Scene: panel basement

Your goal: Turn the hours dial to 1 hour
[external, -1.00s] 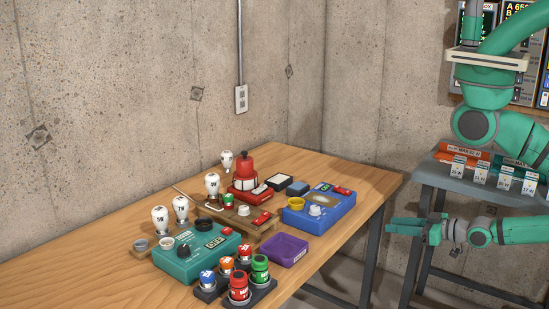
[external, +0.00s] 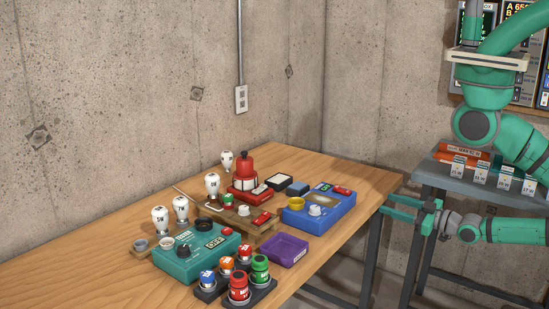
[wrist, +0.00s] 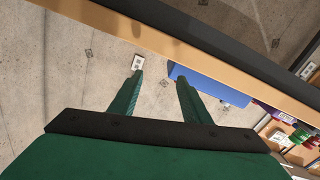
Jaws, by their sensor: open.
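A teal box (external: 198,264) with a black dial (external: 184,251) and a small display stands on the near part of the wooden table. A blue box (external: 296,217) with a white knob (external: 317,210) and a yellow ring stands further right. I cannot read which dial is marked hours. My gripper (external: 397,209) is in the external view, beyond the table's right edge and apart from both boxes. In the wrist view my gripper (wrist: 160,85) has its two green fingers spread, with nothing between them. Part of a blue surface shows behind the right finger.
On the wooden table (external: 95,277) are white bulb-like pieces, a red bottle-shaped item (external: 245,168), a purple tray (external: 287,249) and several coloured jars in black holders. A grey shelf (external: 440,174) with labelled goods stands right. The table's left part is clear.

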